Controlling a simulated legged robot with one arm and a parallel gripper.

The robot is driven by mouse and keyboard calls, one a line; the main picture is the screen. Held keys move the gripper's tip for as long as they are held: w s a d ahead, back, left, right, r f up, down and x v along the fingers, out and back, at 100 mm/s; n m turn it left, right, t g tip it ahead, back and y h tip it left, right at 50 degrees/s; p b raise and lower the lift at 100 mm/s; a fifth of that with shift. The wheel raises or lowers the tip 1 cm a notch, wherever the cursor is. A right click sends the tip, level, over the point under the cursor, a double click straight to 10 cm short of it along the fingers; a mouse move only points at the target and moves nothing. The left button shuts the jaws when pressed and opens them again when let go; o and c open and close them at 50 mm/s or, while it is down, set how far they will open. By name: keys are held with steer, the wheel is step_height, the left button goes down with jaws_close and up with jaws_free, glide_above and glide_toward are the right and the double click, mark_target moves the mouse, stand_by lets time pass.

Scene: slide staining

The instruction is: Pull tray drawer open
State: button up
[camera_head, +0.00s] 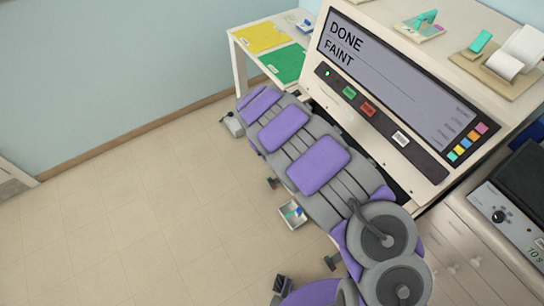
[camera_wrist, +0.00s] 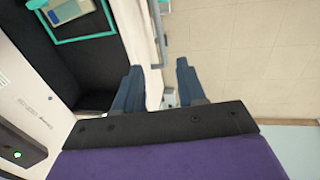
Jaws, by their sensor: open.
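The white staining machine (camera_head: 312,75) stands at the upper right in the head view, its screen reading DONE FAINT. In the wrist view, a black drawer interior (camera_wrist: 60,72) lies out from the machine's face, so the drawer appears at least partly open. A teal frame around a pale item (camera_wrist: 68,9) sits inside it. The drawer's white front (camera_wrist: 133,40) has a thin bar handle (camera_wrist: 157,28) on its outer side. My gripper (camera_wrist: 160,80) is open; its dark blue fingers lie either side of the front and handle. Contact cannot be told. My arm hides much of the drawer in the head view.
A side table (camera_head: 236,45) with yellow (camera_head: 262,38) and green (camera_head: 284,66) sheets stands beyond the machine. A drawer cabinet (camera_head: 455,250) with a grey dial device (camera_head: 500,217) stands at the lower right. The tiled floor at left (camera_head: 120,190) is clear.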

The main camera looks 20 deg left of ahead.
steer(key=shift+s+a+r, duration=0.15)
steer(key=shift+s+r, duration=0.05)
steer(key=shift+r, duration=0.85)
steer(key=shift+r, duration=0.1)
